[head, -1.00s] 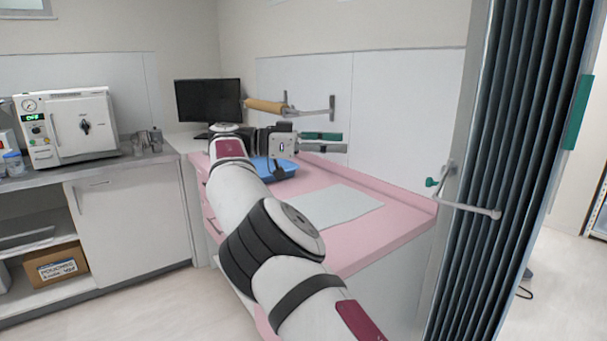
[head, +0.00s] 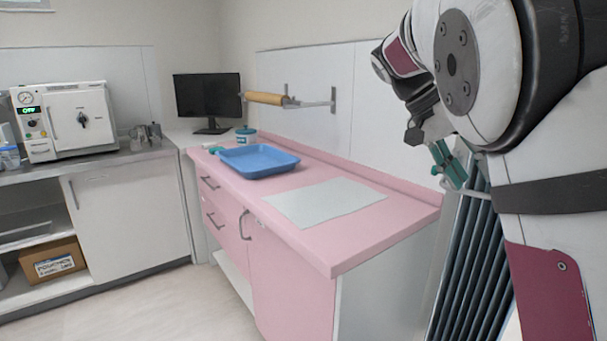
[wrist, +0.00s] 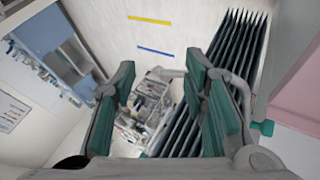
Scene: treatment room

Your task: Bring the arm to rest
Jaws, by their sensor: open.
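My gripper (head: 447,166) is at the right of the head view, folded in close and pointing down in front of the folding screen. In the wrist view my gripper (wrist: 168,105) shows its two green-padded fingers spread apart, with nothing between them. My arm fills the right side of the head view and hides part of the screen. The gripper is clear of the pink counter (head: 375,222), to the right of it.
A blue tray (head: 258,172) and a pale mat (head: 325,202) lie on the counter, with a small teal-lidded jar (head: 246,137) behind. The pleated screen (head: 470,270) stands close by the gripper; it also shows in the wrist view (wrist: 232,45). A monitor (head: 208,98) stands at the back.

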